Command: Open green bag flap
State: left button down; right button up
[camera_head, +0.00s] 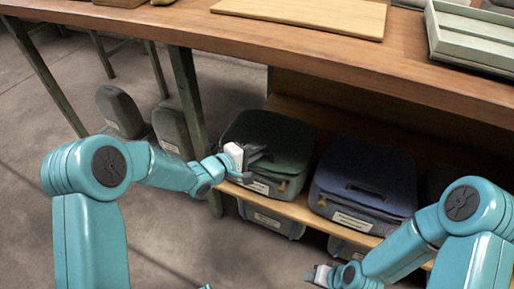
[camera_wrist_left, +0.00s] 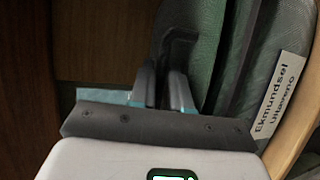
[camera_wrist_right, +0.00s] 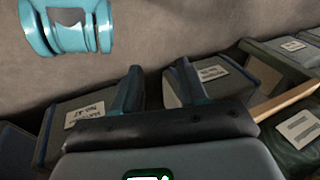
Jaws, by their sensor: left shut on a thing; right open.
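The green bag (camera_head: 290,137) sits on the low wooden shelf under the table, with its flap lying down over the top. It also shows in the left wrist view (camera_wrist_left: 205,50), turned on its side, with a white label (camera_wrist_left: 275,98). My left gripper (camera_head: 258,153) is at the left front of the flap. In the left wrist view its fingers (camera_wrist_left: 172,88) are shut on a dark handle-like part of the flap (camera_wrist_left: 180,42); the exact contact is partly hidden. My right gripper (camera_head: 320,275) is open and empty, low in front of the shelf; its fingers (camera_wrist_right: 157,80) stand apart.
A blue bag (camera_head: 350,170) stands right of the green one. More labelled bags lie below the shelf (camera_head: 295,208). Two grey-green bags (camera_head: 120,110) stand on the floor at left. A table leg (camera_head: 187,90) rises close to my left forearm. The floor in front is clear.

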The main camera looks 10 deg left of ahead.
pick_arm(q)
jog(key=shift+n+g+y, duration=0.3)
jog(key=shift+g+y, duration=0.2)
jog(key=shift+g, duration=0.3)
jog(key=r+p, duration=0.2)
jog(key=p, duration=0.3)
jog(key=w+r+p, duration=0.1)
jog(key=r+p, duration=0.2)
jog(key=p, duration=0.2)
jog(key=shift+d+r, duration=0.2)
jog(key=shift+r, duration=0.05)
jog(key=w+d+r+g+p, duration=0.1)
jog(key=w+r+p, duration=0.4)
jog(key=p, duration=1.1)
jog(key=shift+d+r+n+g+y+p, duration=0.3)
jog(key=shift+r+y, duration=0.1)
jog(key=shift+r, duration=0.4)
pick_arm(e)
jog(key=s+a+r+g, duration=0.1)
jog(key=s+r, duration=0.1)
jog(key=r, duration=1.1)
jog(key=s+a+r+g, duration=0.1)
jog(key=s+r, duration=0.2)
jog(key=r, duration=1)
jog(key=shift+s+r+n, duration=0.25)
jog(key=shift+r+n, duration=0.05)
jog(key=shift+r, duration=0.1)
